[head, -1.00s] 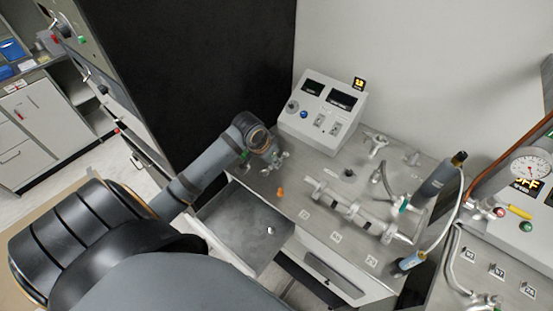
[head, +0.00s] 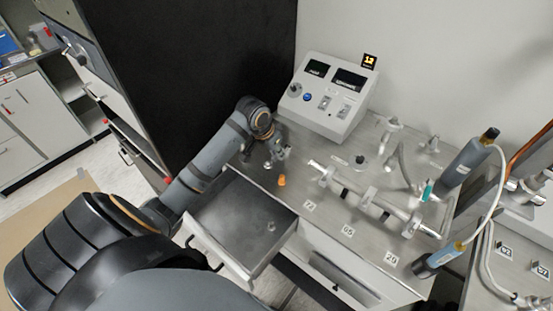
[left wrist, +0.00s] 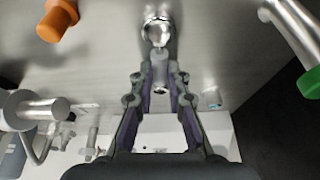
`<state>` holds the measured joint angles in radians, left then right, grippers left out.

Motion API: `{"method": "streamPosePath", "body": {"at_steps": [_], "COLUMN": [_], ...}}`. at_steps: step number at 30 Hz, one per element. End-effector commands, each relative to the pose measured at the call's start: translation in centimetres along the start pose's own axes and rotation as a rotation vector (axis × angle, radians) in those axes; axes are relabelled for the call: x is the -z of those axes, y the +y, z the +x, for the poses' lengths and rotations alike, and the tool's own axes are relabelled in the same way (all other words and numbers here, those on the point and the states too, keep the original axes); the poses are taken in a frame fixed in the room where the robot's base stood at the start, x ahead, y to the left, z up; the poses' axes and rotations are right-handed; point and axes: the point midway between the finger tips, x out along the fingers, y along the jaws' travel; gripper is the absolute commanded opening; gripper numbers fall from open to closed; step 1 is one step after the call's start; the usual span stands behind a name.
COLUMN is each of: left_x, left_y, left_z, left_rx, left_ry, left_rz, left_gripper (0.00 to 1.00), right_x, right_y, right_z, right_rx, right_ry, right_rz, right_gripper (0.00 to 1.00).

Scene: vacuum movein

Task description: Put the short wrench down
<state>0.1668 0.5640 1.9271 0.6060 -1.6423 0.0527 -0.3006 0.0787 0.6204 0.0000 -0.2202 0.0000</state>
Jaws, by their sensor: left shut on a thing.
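My left gripper (head: 279,156) is low over the back left of the metal bench, close to a small orange cap (head: 282,181). In the left wrist view its fingers (left wrist: 160,76) are shut on a small light-grey metal piece, which I take to be the short wrench (left wrist: 159,66). A shiny round metal part (left wrist: 158,29) lies just past the fingertips. I cannot tell whether it belongs to the wrench or to the bench. In the head view the wrench is too small to make out. My right gripper is not in view.
An open, shallow drawer (head: 235,223) juts from the bench front, with a small metal piece (head: 271,226) in it. A control box (head: 329,98) stands behind. Pipe fittings (head: 365,195) fill the bench to the right. A black panel (head: 190,60) rises at the left.

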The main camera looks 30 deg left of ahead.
Motion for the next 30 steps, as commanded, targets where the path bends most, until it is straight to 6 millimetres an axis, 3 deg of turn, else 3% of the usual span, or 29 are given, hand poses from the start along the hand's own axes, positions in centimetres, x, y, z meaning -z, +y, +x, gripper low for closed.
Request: {"method": "streamPosePath", "body": {"at_steps": [8, 9, 14, 23, 26, 30], "left_x": [-0.1, -0.1, -0.1, 0.0, 0.1, 0.1], "left_y": [0.0, 0.0, 0.0, 0.0, -0.1, -0.2], "left_z": [0.0, 0.1, 0.1, -0.1, -1.2, -4.4], "left_rx": [-0.001, -0.001, -0.001, 0.000, 0.002, 0.007], "left_ry": [-0.003, -0.003, -0.003, -0.001, 0.002, 0.002], "left_rz": [-0.002, -0.002, -0.002, -0.001, 0.000, 0.003], "left_gripper": [0.00, 0.18, 0.38, 0.38, 0.38, 0.38], "right_x": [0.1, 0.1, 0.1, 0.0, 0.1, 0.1], "right_y": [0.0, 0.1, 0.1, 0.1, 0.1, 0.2], "right_z": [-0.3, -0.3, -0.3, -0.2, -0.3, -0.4], "right_rx": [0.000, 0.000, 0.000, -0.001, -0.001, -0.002], "right_ry": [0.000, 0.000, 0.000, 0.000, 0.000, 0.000], "right_rz": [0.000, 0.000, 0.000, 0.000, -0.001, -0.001], "right_gripper": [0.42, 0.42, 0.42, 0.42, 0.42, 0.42]}}
